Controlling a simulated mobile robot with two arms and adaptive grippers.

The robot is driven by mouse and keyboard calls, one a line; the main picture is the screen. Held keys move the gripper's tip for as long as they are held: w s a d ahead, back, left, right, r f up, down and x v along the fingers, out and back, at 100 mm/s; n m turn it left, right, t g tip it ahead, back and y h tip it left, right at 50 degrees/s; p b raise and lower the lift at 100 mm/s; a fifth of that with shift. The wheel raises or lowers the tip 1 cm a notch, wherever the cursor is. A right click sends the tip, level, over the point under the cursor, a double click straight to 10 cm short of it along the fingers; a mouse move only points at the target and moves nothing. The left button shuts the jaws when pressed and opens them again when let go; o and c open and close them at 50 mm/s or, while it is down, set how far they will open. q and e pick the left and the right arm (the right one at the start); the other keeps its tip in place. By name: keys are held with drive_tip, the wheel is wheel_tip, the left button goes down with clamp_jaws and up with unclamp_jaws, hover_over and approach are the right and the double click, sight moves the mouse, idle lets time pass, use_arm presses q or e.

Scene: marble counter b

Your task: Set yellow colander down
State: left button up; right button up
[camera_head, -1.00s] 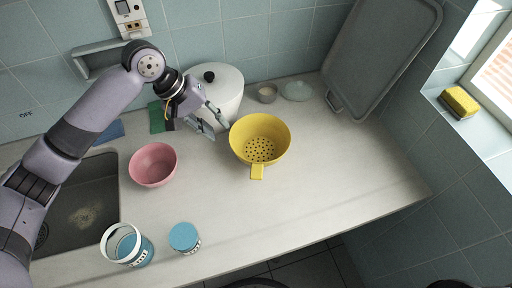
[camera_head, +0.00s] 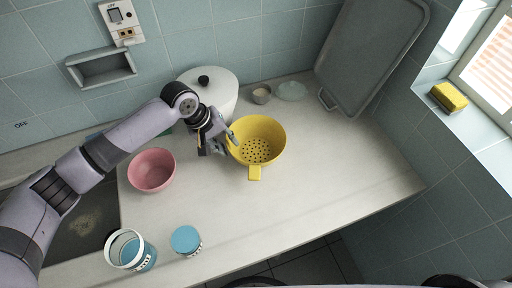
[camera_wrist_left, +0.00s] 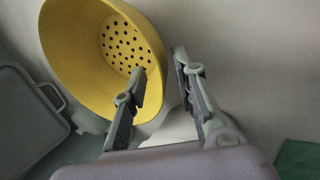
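The yellow colander (camera_head: 262,132) stands upright on the counter (camera_head: 330,170), its short handle toward the front. It also shows in the left wrist view (camera_wrist_left: 82,52), with its holes visible. My left gripper (camera_head: 226,143) is at the colander's left rim. In the left wrist view my left gripper (camera_wrist_left: 161,66) has its fingers apart. One finger overlaps the colander's inside and the other is outside the rim. I cannot tell whether either finger touches it. My right gripper is not in view.
A pink bowl (camera_head: 151,170) stands left of the colander. A white lidded pot (camera_head: 218,92) is behind my gripper. Two blue jars, one open (camera_head: 146,259) and one lidded (camera_head: 186,241), stand near the front edge. A grey tray (camera_head: 372,50) leans on the wall. The counter's right part is clear.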

sight(238, 154)
use_arm(q)
drive_tip(key=shift+p+x, duration=0.4)
drive_tip(key=shift+x, duration=1.95)
drive_tip(key=shift+s, duration=0.15)
clamp_jaws()
drive_tip(key=shift+r, duration=0.1)
